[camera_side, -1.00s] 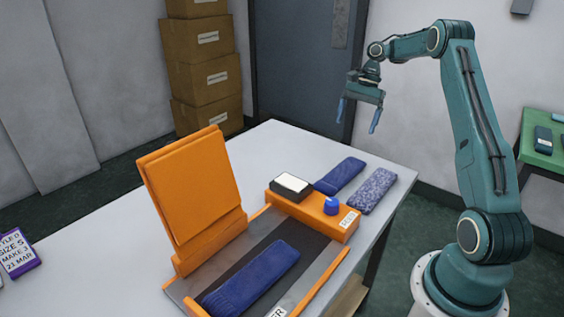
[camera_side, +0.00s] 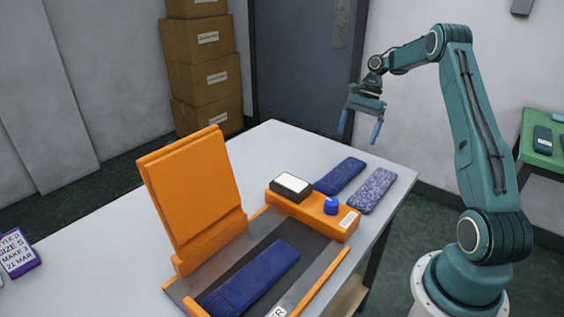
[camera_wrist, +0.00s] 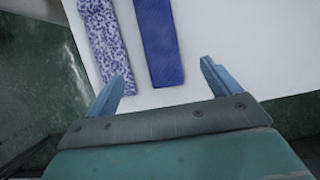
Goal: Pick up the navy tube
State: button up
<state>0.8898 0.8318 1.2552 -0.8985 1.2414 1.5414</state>
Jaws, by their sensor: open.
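A flat navy tube (camera_side: 340,176) lies on the white table behind the orange machine, beside a speckled blue-and-white tube (camera_side: 372,190). Another navy tube (camera_side: 251,278) lies on the dark bed of the machine. My gripper (camera_side: 360,129) is open and empty, above the far end of the table. In the wrist view, the navy tube (camera_wrist: 157,40) shows ahead between my open fingers (camera_wrist: 163,77), with the speckled tube (camera_wrist: 106,36) to its left. The far end of the navy tube is cut off by the frame there.
The orange machine (camera_side: 208,248) has a raised orange lid (camera_side: 192,185), a blue knob (camera_side: 331,205) and a black-framed pad (camera_side: 291,186). A purple tag holder (camera_side: 17,254) stands at the left. Cardboard boxes (camera_side: 203,75) are stacked behind the table.

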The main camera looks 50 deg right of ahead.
send_over(345, 169)
jog(key=d, duration=0.2)
jog(key=shift+s+d+f, duration=0.1)
jog(key=shift+f, duration=1.4)
jog(key=shift+s+d+f, duration=0.1)
jog(key=shift+f, duration=1.4)
jog(key=shift+x, duration=2.6)
jog(key=c, duration=1.1)
jog(key=shift+o, duration=0.2)
jog(key=shift+r, duration=0.1)
notch_tip(345, 169, up, 10)
